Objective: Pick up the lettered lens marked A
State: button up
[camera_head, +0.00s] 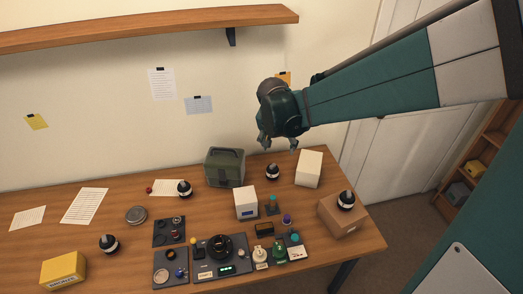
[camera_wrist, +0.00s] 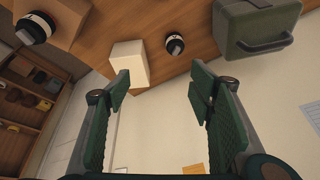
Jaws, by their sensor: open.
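Several black lenses with a white band are on the table; no letter on any can be read. One lens (camera_head: 272,172) stands between the green case and a white box, and it also shows in the wrist view (camera_wrist: 175,44). Another lens (camera_head: 346,200) sits on a cardboard box and shows at top left in the wrist view (camera_wrist: 32,28). Two more lenses, one at the back (camera_head: 184,188) and one at front left (camera_head: 109,244), stand farther left. My gripper (camera_head: 279,143) is open and empty, raised above the table's back edge. Its fingers (camera_wrist: 160,88) are spread apart.
The green case (camera_head: 224,168) and the plain white box (camera_head: 309,169) flank the nearest lens. The cardboard box (camera_head: 340,222) stands at right. Dark trays (camera_head: 170,233), small bottles and a labelled white box (camera_head: 246,203) crowd the middle. A shelf (camera_head: 150,27) hangs above.

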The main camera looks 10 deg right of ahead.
aim_at(272, 166)
jog(key=shift+w+a+f+m+g+h+b, duration=0.1)
jog(key=shift+w+f+m+g+h+b, duration=0.4)
jog(key=shift+w+f, duration=2.05)
jog(key=shift+w+a+f+m+t+h+b, duration=0.15)
jog(key=shift+w+f+m, duration=1)
jog(key=shift+f, duration=2.45)
jog(key=shift+w+d+f+m+g+h+b, duration=0.15)
jog(key=shift+w+f+m+g+b, duration=0.25)
jog(key=shift+w+f, duration=2.25)
jog(key=shift+s+a+f, duration=0.1)
jog(key=shift+s+f, duration=0.35)
jog(key=shift+x, duration=1.25)
jog(key=shift+f, duration=0.15)
jog(key=shift+x, duration=2.5)
jog(key=c, duration=1.2)
